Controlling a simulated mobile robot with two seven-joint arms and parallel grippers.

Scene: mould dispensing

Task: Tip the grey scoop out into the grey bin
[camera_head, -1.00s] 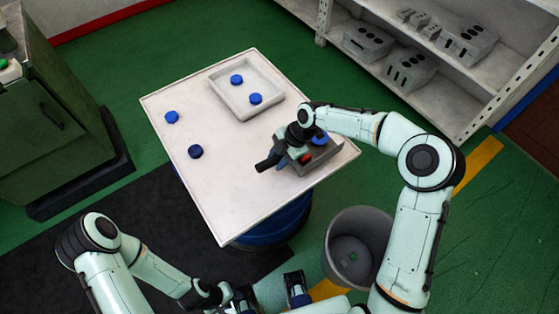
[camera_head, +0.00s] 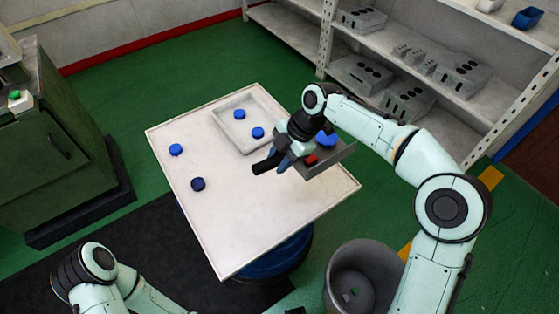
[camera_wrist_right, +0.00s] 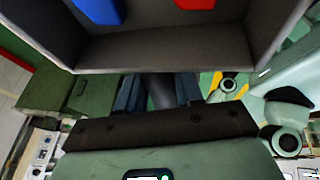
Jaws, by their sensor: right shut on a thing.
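The grey scoop (camera_head: 338,160) is an open box-shaped tray, held above the right part of the white table. A red piece (camera_head: 311,159) and a blue piece (camera_head: 327,140) lie in it. My right gripper (camera_head: 286,160) is shut on its handle; the right wrist view shows the fingers (camera_wrist_right: 160,92) on either side of a dark handle, with the scoop (camera_wrist_right: 165,52) beyond. The scoop looks roughly level. The grey bin (camera_head: 335,277) stands on the floor at lower right, with a small green piece (camera_head: 354,292) inside. My left gripper is out of view.
The white table (camera_head: 235,225) carries a shallow pale tray (camera_head: 233,136) with two blue caps, and two more blue caps (camera_head: 176,150) lie loose at left. A metal shelf (camera_head: 420,60) stands behind. A green machine (camera_head: 50,150) is at far left.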

